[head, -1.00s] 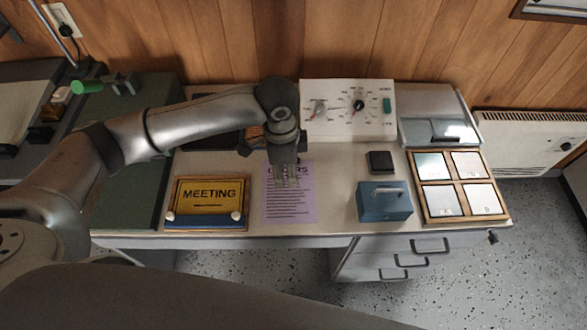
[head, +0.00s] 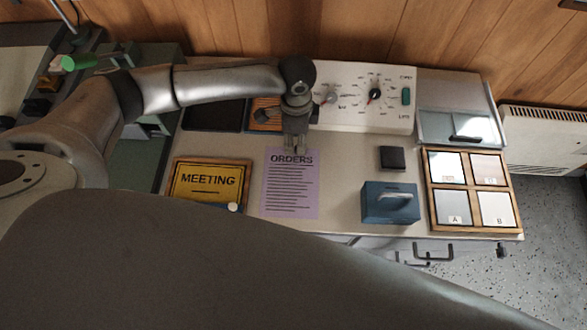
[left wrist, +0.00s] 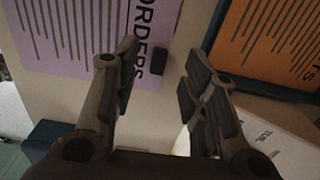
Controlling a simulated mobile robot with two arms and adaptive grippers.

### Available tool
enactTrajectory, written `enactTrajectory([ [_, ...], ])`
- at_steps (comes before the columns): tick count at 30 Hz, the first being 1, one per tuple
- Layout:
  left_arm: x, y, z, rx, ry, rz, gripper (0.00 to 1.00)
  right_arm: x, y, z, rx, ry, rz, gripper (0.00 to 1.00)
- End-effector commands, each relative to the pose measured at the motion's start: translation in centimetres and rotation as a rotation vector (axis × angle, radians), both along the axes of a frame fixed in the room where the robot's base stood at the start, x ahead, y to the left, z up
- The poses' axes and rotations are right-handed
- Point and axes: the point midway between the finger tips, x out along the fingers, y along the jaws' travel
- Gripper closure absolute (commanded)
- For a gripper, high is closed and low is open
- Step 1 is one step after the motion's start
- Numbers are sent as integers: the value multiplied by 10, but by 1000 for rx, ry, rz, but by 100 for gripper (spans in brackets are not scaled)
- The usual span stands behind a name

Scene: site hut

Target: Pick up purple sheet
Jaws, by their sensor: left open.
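The purple sheet (head: 291,190), headed "ORDERS", lies flat on the desk (head: 340,170). In the left wrist view the purple sheet (left wrist: 75,40) fills the upper left, with its heading end near the fingers. My left gripper (head: 294,149) is above the sheet's top edge in the head view. My right gripper does not show.
A yellow "MEETING" sign (head: 210,184) lies left of the sheet. A blue box (head: 389,203) and a small black block (head: 392,158) stand to the right. A dial panel (head: 365,97) is behind. An orange sheet (left wrist: 265,45) shows in the wrist view.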

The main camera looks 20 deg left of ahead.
Motion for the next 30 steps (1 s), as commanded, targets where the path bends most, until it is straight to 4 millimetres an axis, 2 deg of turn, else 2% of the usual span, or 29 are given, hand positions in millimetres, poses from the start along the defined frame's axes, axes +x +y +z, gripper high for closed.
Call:
enactTrajectory([
  [7,0,3,-35,1,2,1,60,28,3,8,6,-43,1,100],
  [16,-1,3,-41,1,1,-1,60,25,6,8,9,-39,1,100],
  [26,-1,3,-41,1,1,0,100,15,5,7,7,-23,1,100],
  [30,0,3,-41,1,1,0,100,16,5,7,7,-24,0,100],
])
